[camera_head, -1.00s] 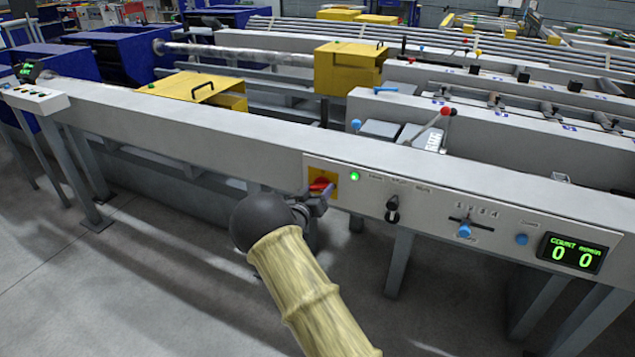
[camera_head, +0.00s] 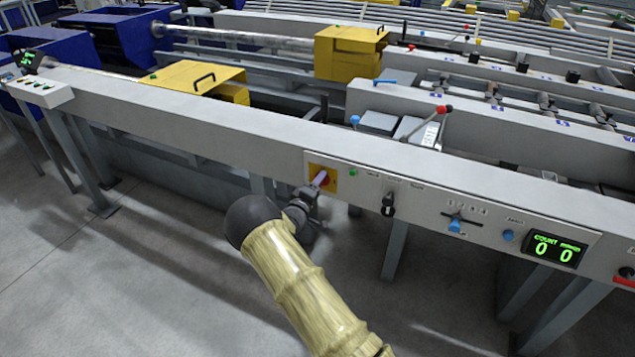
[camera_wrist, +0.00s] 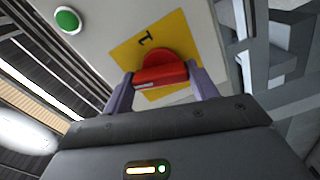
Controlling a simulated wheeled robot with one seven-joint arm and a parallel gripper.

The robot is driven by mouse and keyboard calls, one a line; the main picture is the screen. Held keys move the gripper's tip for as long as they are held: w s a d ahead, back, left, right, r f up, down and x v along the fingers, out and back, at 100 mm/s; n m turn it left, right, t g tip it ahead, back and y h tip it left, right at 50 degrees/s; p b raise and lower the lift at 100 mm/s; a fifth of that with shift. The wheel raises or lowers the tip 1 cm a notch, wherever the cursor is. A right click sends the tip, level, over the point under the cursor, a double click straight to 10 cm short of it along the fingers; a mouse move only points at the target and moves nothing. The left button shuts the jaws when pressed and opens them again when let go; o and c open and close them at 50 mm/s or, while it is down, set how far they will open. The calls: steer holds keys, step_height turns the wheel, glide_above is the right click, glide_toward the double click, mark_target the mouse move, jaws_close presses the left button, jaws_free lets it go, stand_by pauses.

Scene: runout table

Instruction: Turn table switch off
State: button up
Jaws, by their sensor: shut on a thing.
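The table switch is a red rotary handle (camera_wrist: 160,75) on a yellow plate (camera_wrist: 185,40) on the front rail. My gripper (camera_wrist: 162,86) has a purple finger on each side of the handle and is shut on it. The handle lies crosswise in the wrist view, with a dark mark on the plate above it. In the head view my gripper (camera_head: 319,179) largely hides the handle against the yellow plate (camera_head: 314,169). A green lamp (camera_head: 353,172) just right of the plate looks dull; it also shows in the wrist view (camera_wrist: 67,19).
Right of the switch, the panel holds a black selector (camera_head: 388,204), a blue slider knob (camera_head: 455,226), a blue button (camera_head: 508,236) and a counter display (camera_head: 555,249) reading 0 0. Open floor (camera_head: 150,270) lies in front of the table.

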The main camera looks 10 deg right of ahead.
steer(key=shift+a+n+p, duration=0.15)
steer(key=shift+n+p, duration=0.2)
steer(key=shift+n, duration=1.25)
steer(key=o, duration=1)
steer(key=p+v, duration=0.1)
steer(key=v, duration=1.6)
